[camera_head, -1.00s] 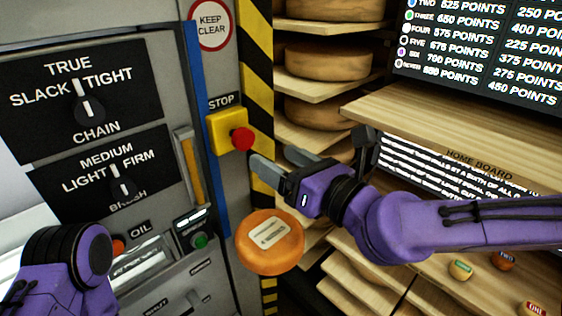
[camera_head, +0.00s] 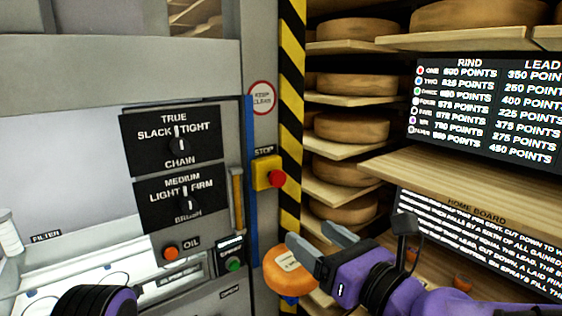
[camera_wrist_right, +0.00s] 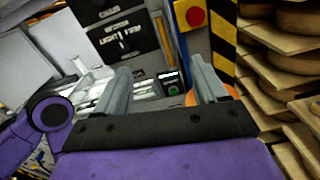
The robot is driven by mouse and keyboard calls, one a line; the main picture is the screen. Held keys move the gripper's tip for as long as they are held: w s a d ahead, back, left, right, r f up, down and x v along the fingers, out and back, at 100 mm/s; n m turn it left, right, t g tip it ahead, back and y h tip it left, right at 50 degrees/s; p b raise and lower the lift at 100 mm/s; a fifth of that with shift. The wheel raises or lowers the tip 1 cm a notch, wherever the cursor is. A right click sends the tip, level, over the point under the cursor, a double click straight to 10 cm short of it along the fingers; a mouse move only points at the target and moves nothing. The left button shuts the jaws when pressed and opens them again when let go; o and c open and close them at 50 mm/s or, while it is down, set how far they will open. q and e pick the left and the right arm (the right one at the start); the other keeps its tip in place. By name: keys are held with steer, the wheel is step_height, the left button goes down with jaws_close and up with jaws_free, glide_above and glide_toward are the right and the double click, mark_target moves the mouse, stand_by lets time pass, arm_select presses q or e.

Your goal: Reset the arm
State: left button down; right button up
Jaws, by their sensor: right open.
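My right gripper (camera_head: 318,242) is in the lower middle of the head view, its two grey fingers apart and nothing between them. In the right wrist view its fingers (camera_wrist_right: 160,88) also stand apart and empty, with the machine front beyond them. An orange cheese wheel (camera_head: 284,277) with a pale label shows just left of and partly behind the right gripper. My left arm shows only as a purple and black part at the bottom left of the head view; its gripper is out of the picture.
The grey machine has chain (camera_head: 180,146) and brush (camera_head: 188,205) dials, a yellow box with a red stop button (camera_head: 277,179) and a green button (camera_head: 234,265). Shelves of cheese wheels (camera_head: 352,128) and a wooden home board shelf (camera_head: 470,190) stand at the right, close to my right arm.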

steer(key=d+f+n+g+h+b, duration=0.15)
steer(key=d+f+n+h, duration=0.4)
steer(key=f, duration=1.05)
steer(key=d+f+n+g+h, duration=0.3)
steer(key=f+n, duration=0.6)
steer(key=f, duration=0.8)
arm_select(q)
steer(key=f, duration=0.1)
steer(key=f+b, duration=0.2)
steer(key=shift+w+f, duration=0.3)
steer(key=shift+f, duration=0.1)
arm_select(e)
steer(key=s+d+f+n+g+h, duration=0.2)
steer(key=s+d+f+n+g, duration=0.1)
steer(key=s+d+f, duration=0.5)
steer(key=s+d+f+n+g+h, duration=0.3)
steer(key=s+d+f+n, duration=0.3)
steer(key=s+f, duration=0.8)
steer(key=shift+s+d+f+g, duration=0.35)
steer(key=shift+s+d+g, duration=0.25)
steer(key=shift+d, duration=0.35)
